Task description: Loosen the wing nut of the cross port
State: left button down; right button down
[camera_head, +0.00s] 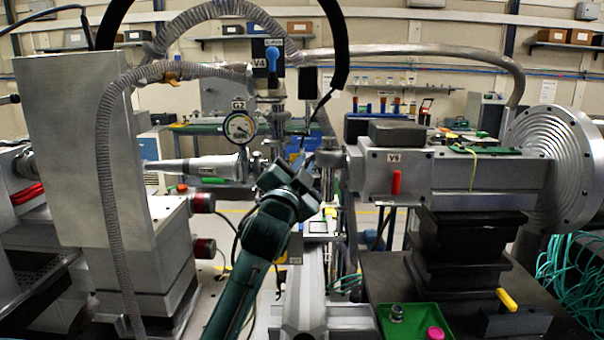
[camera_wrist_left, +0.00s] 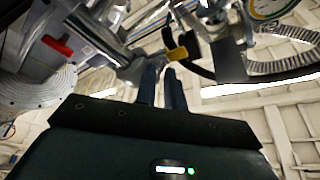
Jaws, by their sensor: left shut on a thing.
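The cross port's metal body and flanges (camera_head: 328,158) stand in the middle of the beamline, left of the valve box labelled V6. My left gripper (camera_head: 308,165) reaches up to it from below. In the left wrist view, the two dark fingers (camera_wrist_left: 160,72) are close together, with their tips at the metal fittings. A small yellow part (camera_wrist_left: 177,54) shows right at the tips and looks like the wing nut. The fingers are shut on it, and they hide part of it. My right gripper is in neither view.
A round dial gauge (camera_head: 239,127) and a blue-handled valve (camera_head: 272,60) stand left of the gripper. The V6 box (camera_head: 393,160) with a red handle is close on the right. A black cable arches overhead. A green tray (camera_head: 410,322) sits lower right.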

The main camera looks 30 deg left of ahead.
pick_arm(q)
jog(key=n+y+b, duration=0.1)
jog(key=n, duration=0.1)
jog(key=n+y+b, duration=0.1)
jog(key=shift+d+f+n, duration=0.1)
jog(key=shift+f+n, duration=0.2)
jog(key=shift+n, duration=0.1)
jog(key=n+y+b, duration=0.1)
jog(key=n, duration=0.2)
jog(key=shift+w+d+y+b, duration=0.1)
jog(key=shift+y+b, duration=0.2)
jog(key=n+y+b, duration=0.1)
jog(key=n, duration=0.1)
jog(key=shift+n+g+y, duration=0.3)
jog(key=shift+n, duration=0.1)
jog(key=shift+r+n, duration=0.1)
jog(key=shift+n, duration=0.4)
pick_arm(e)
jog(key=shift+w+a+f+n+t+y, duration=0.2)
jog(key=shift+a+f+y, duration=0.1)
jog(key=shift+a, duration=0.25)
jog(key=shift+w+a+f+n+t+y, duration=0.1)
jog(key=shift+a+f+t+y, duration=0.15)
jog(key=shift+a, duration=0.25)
pick_arm(q)
jog(key=shift+r+y, duration=0.1)
jog(key=shift+y, duration=0.2)
jog(key=c, duration=1.6)
grip_release()
jog(key=shift+c, duration=0.2)
